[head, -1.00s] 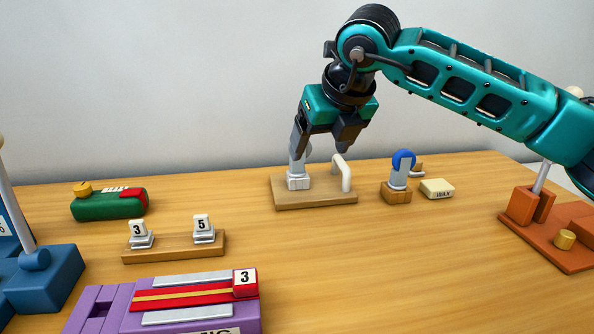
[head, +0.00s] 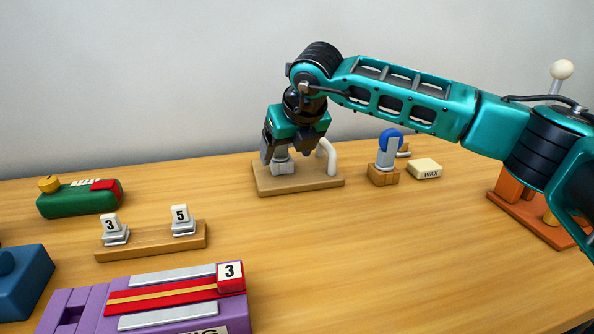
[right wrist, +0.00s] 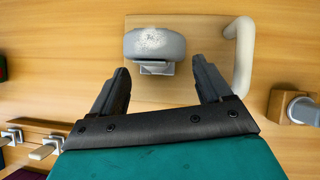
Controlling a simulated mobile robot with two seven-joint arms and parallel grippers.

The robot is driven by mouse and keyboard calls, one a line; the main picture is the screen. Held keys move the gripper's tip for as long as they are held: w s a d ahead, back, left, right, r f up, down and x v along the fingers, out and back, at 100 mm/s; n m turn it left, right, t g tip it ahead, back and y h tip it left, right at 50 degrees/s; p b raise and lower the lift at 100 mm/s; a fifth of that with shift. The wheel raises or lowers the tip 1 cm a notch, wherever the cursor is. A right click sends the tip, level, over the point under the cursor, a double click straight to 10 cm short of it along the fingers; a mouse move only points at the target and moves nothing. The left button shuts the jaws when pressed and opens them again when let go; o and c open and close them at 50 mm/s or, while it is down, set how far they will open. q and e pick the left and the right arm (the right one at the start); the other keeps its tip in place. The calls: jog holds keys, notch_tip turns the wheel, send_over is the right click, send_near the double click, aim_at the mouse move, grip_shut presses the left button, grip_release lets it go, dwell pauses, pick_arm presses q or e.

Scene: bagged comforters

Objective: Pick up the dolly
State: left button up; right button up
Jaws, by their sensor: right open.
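A grey metal piece with a rounded, speckled head, which looks like the dolly (head: 283,168), stands on a wooden board (head: 320,184) at the back middle of the table. In the right wrist view the dolly (right wrist: 155,45) lies just ahead of the fingertips, roughly centred between them. My right gripper (head: 290,152) is low over the board, pointing down, and partly hides the dolly in the head view. Its fingers (right wrist: 161,70) are apart with nothing held. My left gripper is not in view.
A cream bent bar (head: 331,157) stands on the same board, right of the dolly. Beyond it are a blue-topped wheel piece (head: 388,143) and a wax block (head: 425,169). A numbered rack (head: 150,243), green case (head: 80,200) and purple block (head: 75,310) occupy the left. The table's middle is clear.

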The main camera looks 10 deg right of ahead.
aim_at(296, 161)
jog(key=shift+x, duration=1.5)
jog(key=shift+c, duration=0.4)
grip_shut()
jog(key=shift+r, duration=0.15)
